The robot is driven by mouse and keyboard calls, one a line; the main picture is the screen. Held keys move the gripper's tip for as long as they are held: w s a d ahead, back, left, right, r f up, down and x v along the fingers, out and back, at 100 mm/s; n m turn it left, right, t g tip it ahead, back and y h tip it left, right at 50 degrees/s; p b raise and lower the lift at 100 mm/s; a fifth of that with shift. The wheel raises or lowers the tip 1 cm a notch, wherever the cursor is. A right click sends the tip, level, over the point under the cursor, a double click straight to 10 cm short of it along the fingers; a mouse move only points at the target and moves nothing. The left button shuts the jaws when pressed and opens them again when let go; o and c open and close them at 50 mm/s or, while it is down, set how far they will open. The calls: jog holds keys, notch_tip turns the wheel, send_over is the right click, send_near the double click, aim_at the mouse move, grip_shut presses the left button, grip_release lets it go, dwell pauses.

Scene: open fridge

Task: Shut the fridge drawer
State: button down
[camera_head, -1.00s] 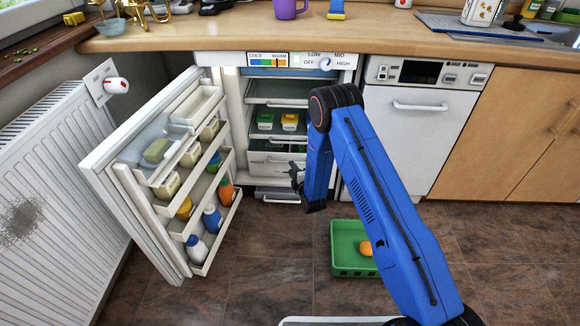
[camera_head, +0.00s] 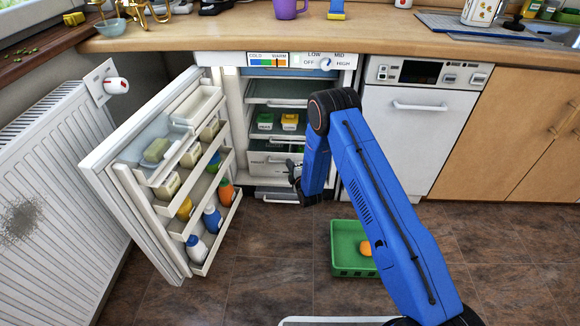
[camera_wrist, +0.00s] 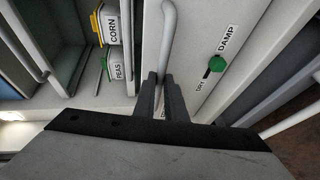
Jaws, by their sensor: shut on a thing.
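The fridge stands open. A white drawer (camera_head: 262,163) with a label strip sits inside it, below the shelf with the tubs. In the wrist view its front shows a pale bar handle (camera_wrist: 168,35) and a green slider (camera_wrist: 216,64) marked DAMP and DRY. My gripper (camera_head: 294,170) is at the right part of this drawer front. In the wrist view my gripper (camera_wrist: 161,82) has its dark fingers close together on the handle. The finger tips and my arm hide part of the handle and drawer. How far out the drawer stands is hard to tell.
The fridge door (camera_head: 165,165) is swung open to the left, with bottles in its racks. A lower drawer (camera_head: 278,195) lies beneath. Tubs marked CORN (camera_wrist: 110,23) and PEAS (camera_wrist: 116,63) stand on the shelf. A green crate (camera_head: 348,262) with an orange fruit is on the floor.

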aim_at(293, 156)
jog(key=w, duration=0.9)
jog(key=shift+d, duration=0.2)
jog(key=c, duration=1.8)
grip_release()
jog(key=shift+s, duration=0.1)
jog(key=v, duration=1.7)
jog(key=shift+s+r, duration=0.1)
jog(key=shift+s, duration=0.05)
